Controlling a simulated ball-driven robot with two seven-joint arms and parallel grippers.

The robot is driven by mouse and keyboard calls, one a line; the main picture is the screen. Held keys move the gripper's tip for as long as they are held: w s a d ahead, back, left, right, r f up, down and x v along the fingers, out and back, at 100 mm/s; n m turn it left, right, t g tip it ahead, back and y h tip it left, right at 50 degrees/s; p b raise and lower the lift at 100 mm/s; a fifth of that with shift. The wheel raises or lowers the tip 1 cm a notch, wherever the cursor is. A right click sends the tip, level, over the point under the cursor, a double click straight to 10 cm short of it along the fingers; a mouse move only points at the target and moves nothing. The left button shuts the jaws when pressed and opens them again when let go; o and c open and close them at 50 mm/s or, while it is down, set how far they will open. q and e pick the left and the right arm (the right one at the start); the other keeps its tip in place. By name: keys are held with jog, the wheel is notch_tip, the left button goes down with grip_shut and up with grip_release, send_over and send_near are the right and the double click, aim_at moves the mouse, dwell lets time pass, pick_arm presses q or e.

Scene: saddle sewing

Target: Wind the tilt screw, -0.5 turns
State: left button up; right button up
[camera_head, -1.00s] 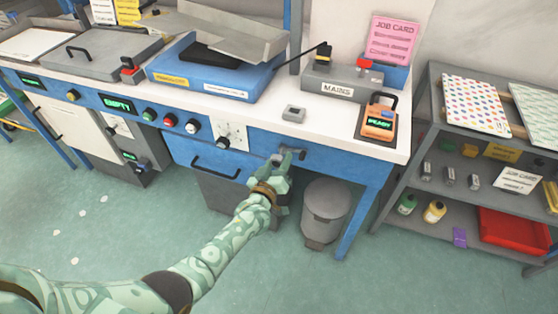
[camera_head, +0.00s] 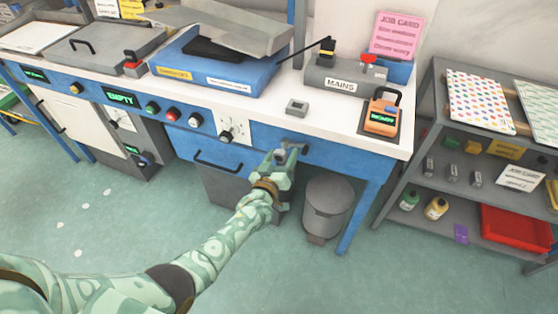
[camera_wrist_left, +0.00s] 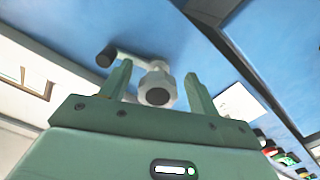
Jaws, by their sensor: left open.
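The tilt screw (camera_head: 294,147) is a small grey crank on the blue front panel, right of the white dial plate. In the left wrist view its round hub (camera_wrist_left: 157,85) faces me, and its arm runs to a dark knob (camera_wrist_left: 107,56) at the upper left. My left gripper (camera_head: 284,156) is open just in front of the crank. In the left wrist view its two green fingers (camera_wrist_left: 158,78) stand either side of the hub, with a visible gap and nothing clamped. My right gripper is not in view.
A blue drawer with a black handle (camera_head: 217,166) lies left of the gripper. A grey bin (camera_head: 327,205) stands below right. Dials and buttons (camera_head: 172,115) line the panel to the left. A small grey box (camera_head: 297,107) sits on the bench above.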

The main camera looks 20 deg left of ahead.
pick_arm(q)
jog(key=s+p, duration=0.1)
jog(key=s, duration=0.1)
jog(key=s+p, duration=0.1)
jog(key=s, duration=0.3)
jog(key=shift+a+r+p, duration=0.1)
jog(key=shift+r+p, duration=0.2)
jog(key=shift+p, duration=0.1)
jog(key=p, duration=0.2)
send_near(280, 159)
jog(key=s, duration=0.5)
jog(key=shift+s+a+f, duration=0.1)
jog(key=shift+a+f, duration=0.05)
jog(key=shift+f, duration=0.2)
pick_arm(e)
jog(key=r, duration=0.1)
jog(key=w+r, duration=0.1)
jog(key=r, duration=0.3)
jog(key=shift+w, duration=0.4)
